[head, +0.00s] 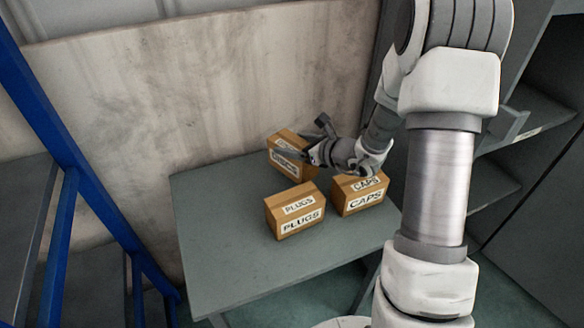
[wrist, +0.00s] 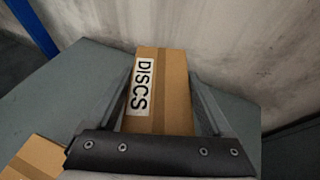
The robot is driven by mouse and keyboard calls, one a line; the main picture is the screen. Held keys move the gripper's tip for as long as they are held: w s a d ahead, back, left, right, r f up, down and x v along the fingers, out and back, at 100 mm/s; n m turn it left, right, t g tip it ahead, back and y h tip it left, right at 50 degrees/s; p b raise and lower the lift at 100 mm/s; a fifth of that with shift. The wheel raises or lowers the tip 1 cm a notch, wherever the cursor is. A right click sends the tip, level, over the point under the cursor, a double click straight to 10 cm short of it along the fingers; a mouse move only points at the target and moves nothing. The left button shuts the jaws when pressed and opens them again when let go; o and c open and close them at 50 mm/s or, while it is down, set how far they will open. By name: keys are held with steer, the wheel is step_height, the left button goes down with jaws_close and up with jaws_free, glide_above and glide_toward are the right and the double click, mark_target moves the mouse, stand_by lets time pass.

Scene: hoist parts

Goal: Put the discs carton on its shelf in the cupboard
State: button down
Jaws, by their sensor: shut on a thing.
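The discs carton (head: 286,164) is a brown box at the back of the grey table, partly covered by my gripper in the head view. In the wrist view the discs carton (wrist: 172,88) lies between my two fingers, its DISCS label facing up. My gripper (head: 308,155) is shut on it, and the fingers also show along its sides in the wrist view (wrist: 163,100). I cannot tell whether the carton is lifted off the table. The grey cupboard (head: 507,128) stands at the right with open shelves (head: 490,187), partly hidden by my arm.
The plugs carton (head: 295,211) and caps carton (head: 358,193) stand near the discs carton on the table (head: 222,262). A blue-framed rack (head: 66,215) is at the left. A stained board (head: 200,75) stands behind the table. The table's left and front parts are clear.

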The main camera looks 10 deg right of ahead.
steer(key=shift+f+b, duration=0.55)
steer(key=shift+f, duration=1.65)
steer(key=shift+f, duration=0.2)
steer(key=shift+c, duration=1)
jaws_free()
steer(key=shift+f, duration=0.1)
steer(key=shift+o, duration=1)
